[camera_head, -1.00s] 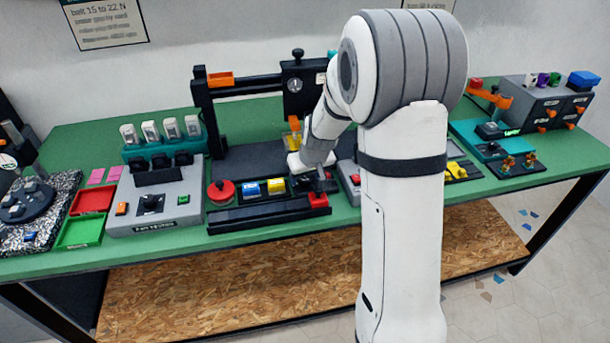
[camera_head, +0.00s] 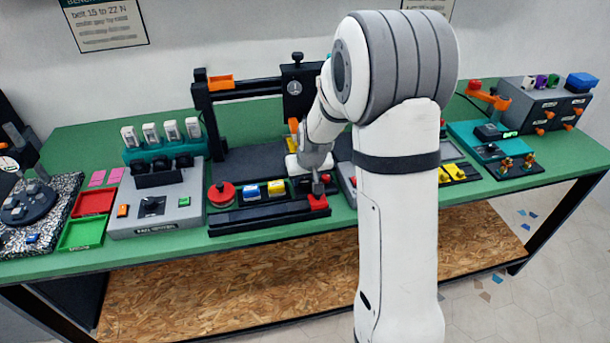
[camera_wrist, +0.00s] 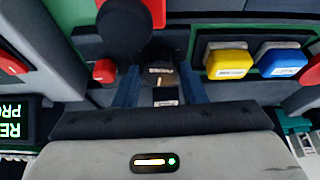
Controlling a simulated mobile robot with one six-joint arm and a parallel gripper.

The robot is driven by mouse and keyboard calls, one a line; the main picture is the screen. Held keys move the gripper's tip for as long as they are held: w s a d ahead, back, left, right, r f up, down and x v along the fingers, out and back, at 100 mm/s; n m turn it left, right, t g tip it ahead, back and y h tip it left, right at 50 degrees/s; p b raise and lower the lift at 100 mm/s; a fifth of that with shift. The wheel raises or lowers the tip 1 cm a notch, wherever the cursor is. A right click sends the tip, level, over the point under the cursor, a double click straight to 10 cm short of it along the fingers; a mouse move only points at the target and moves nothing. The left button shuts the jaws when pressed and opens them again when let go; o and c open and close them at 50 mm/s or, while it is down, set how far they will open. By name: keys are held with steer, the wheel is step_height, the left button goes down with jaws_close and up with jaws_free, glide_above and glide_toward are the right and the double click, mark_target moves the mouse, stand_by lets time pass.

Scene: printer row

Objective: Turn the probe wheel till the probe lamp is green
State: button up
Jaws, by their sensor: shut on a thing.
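My gripper (camera_wrist: 160,88) is shut on a small dark piece with white lettering and a short pale mark (camera_wrist: 159,76), which I take to be the probe wheel. Its blue-grey fingers sit on either side of it. In the head view my gripper (camera_head: 304,183) is low at the fixture, just right of the yellow block (camera_head: 276,188), and the held piece is mostly hidden. I cannot make out a probe lamp. The green light low in that view is on my gripper.
A black ball-topped post (camera_wrist: 122,22) and a red block (camera_wrist: 153,12) stand close to my fingers. The yellow block and blue block (camera_head: 250,192) sit in the fixture, with a red disc (camera_head: 222,194) beyond. A black frame (camera_head: 203,110) rises behind. My arm hides the bench's middle right.

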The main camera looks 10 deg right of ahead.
steer(key=shift+a+m+h, duration=0.1)
steer(key=shift+m+h, duration=0.2)
steer(key=shift+m, duration=0.3)
steer(key=shift+f+m+b, duration=0.3)
steer(key=shift+m+b, duration=0.4)
steer(key=shift+b, duration=0.45)
steer(key=m+b, duration=0.1)
steer(key=b, duration=0.2)
steer(key=m+h+b, duration=0.1)
steer(key=m+b, duration=0.1)
steer(key=b, duration=0.1)
steer(key=shift+w+a+f+h+b, duration=0.1)
steer(key=shift+a+f+h+b, duration=0.1)
steer(key=shift+h+b, duration=0.15)
steer(key=m+b, duration=0.1)
steer(key=m+g+b, duration=0.1)
steer(key=b, duration=0.1)
steer(key=shift+r+m+h, duration=0.25)
steer(key=shift+m+h, duration=0.05)
steer(key=shift+h, duration=0.05)
steer(key=shift+w+a+r+m+g+h+b, duration=0.1)
steer(key=shift+m+g+h+b, duration=0.1)
steer(key=shift+m+b, duration=0.5)
steer(key=shift+r+m+g+h+b, duration=0.1)
steer(key=shift+m+g+h+b, duration=0.1)
steer(key=shift+m+b, duration=0.45)
steer(key=shift+m, duration=0.25)
steer(key=o, duration=1)
